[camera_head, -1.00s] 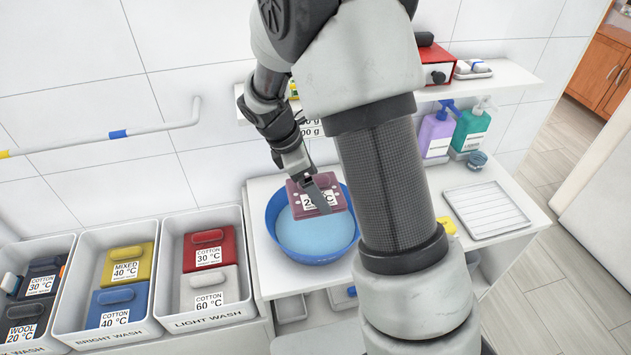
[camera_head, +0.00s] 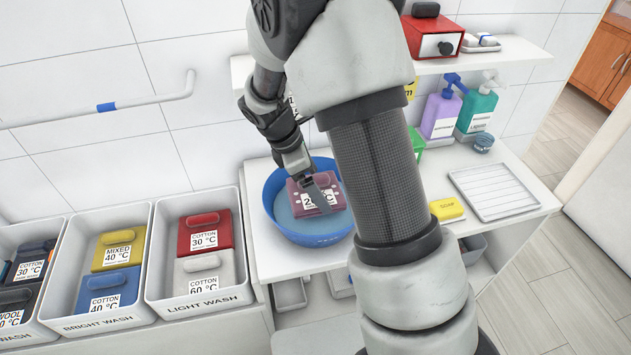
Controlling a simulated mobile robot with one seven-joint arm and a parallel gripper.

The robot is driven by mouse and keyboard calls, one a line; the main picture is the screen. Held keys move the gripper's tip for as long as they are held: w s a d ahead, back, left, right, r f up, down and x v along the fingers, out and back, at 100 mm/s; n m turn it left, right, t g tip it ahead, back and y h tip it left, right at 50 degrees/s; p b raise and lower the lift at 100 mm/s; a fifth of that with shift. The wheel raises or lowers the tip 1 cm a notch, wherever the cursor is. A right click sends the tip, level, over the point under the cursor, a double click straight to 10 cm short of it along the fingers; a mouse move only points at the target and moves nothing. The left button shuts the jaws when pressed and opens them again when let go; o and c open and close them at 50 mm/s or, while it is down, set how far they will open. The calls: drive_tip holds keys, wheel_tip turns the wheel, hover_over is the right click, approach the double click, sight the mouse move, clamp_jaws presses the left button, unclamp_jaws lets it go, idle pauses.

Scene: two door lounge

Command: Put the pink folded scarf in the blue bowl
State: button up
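The pink folded scarf (camera_head: 333,199) is a mauve-pink block with a white label. It is at the blue bowl (camera_head: 312,240), within the bowl's outline and over the light blue inside. Whether it touches the bowl's bottom I cannot tell. The fingers appear closed on the scarf's raised handle, though the far finger is hidden. The bowl stands on the white counter (camera_head: 262,245).
Grey bins of folded cloths, labelled BRIGHT WASH (camera_head: 97,324) and LIGHT WASH (camera_head: 200,303), stand to the left. A yellow soap (camera_head: 447,209), a white rack (camera_head: 495,191) and pump bottles (camera_head: 477,111) are to the right. A shelf (camera_head: 515,58) with a red box (camera_head: 433,38) is above.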

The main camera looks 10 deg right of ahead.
sight(316, 181)
idle(0.6)
wheel_tip(316, 181, up, 7)
drive_tip(key=p, duration=0.6)
drive_tip(key=shift+r, duration=0.1)
drive_tip(key=shift+r, duration=0.2)
drive_tip(key=s+r+m+t+y, duration=0.4)
drive_tip(key=s+r+m+t, duration=0.1)
drive_tip(key=s+r+m, duration=1.3)
drive_tip(key=s+r, duration=0.3)
drive_tip(key=shift+t, duration=0.3)
